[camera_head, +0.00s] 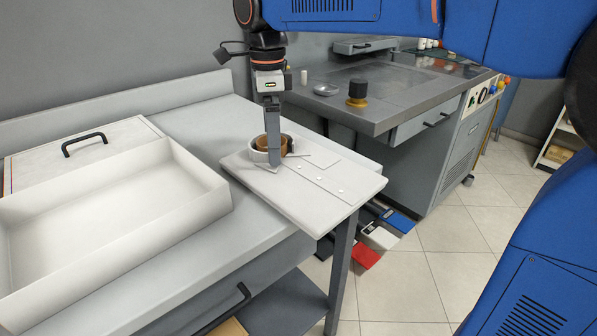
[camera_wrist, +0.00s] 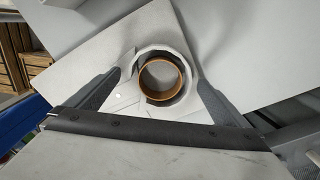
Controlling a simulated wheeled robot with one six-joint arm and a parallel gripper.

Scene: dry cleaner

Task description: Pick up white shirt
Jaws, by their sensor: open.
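The white shirt (camera_head: 325,188) lies folded flat at the right end of the grey table, its buttoned front facing up and its near right corner reaching past the table edge. Its stand-up collar, with a brown ring inside, is at the far left end. My gripper (camera_head: 272,160) points down at the collar. In the wrist view my gripper (camera_wrist: 160,76) is open, with one finger on each side of the collar of the shirt (camera_wrist: 85,65). I cannot tell whether the fingers touch the collar.
A grey machine counter (camera_head: 385,100) stands behind to the right. Several coloured items (camera_head: 380,237) lie low beside the table.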

